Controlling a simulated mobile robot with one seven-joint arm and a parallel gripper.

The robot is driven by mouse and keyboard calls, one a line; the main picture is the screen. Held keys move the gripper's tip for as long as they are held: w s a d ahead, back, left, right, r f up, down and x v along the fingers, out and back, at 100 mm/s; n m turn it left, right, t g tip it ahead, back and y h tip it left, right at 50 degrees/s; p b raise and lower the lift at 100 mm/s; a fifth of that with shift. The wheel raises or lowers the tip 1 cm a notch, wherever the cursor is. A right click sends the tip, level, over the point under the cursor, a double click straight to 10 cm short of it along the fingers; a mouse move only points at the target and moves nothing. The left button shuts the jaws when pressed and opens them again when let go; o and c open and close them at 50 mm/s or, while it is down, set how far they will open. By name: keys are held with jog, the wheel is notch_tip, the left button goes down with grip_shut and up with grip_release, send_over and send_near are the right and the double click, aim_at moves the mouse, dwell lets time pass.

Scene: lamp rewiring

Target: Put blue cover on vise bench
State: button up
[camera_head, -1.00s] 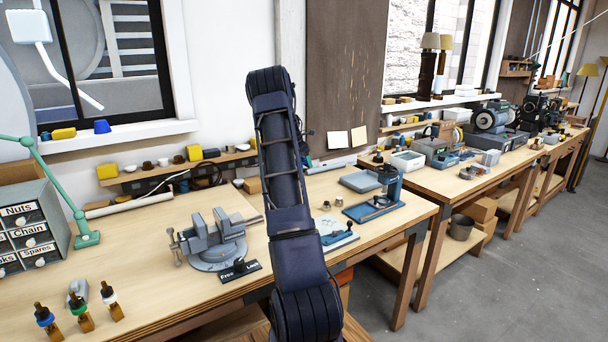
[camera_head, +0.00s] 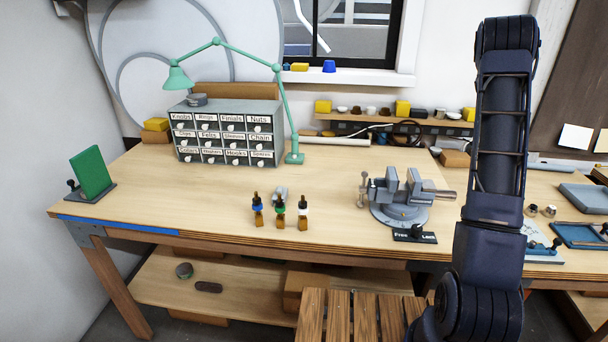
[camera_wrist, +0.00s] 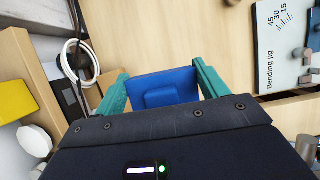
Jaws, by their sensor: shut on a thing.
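The blue cover (camera_wrist: 165,82) is a flat blue piece with a raised block on it. In the wrist view it sits between the two teal fingers of my gripper (camera_wrist: 162,72), which is shut on it. My gripper and the cover do not show in the head view; only my dark arm does. The vise bench (camera_head: 340,170) is the wooden workbench across the head view. The grey vise (camera_head: 402,200) stands on it right of the middle, left of my arm.
On the bench stand a labelled drawer cabinet (camera_head: 226,135), a green lamp (camera_head: 293,158), several small bottles (camera_head: 280,211) and a green panel (camera_head: 92,172) at the left end. The bench top left of the bottles is clear. A wooden stool (camera_head: 352,318) stands in front.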

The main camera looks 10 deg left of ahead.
jog(key=w+a+r, duration=0.1)
jog(key=w+a, duration=0.1)
jog(key=a, duration=1.7)
notch_tip(320, 180, up, 3)
send_over(327, 188)
jog(key=a, duration=0.1)
jog(key=shift+m, duration=0.4)
notch_tip(327, 188, down, 19)
jog(key=shift+s+a+f, duration=0.1)
jog(key=shift+f, duration=0.05)
jog(key=o, duration=0.6)
jog(key=shift+f, duration=0.1)
jog(key=shift+c, duration=0.2)
jog(key=o, duration=0.4)
jog(key=shift+o, duration=0.2)
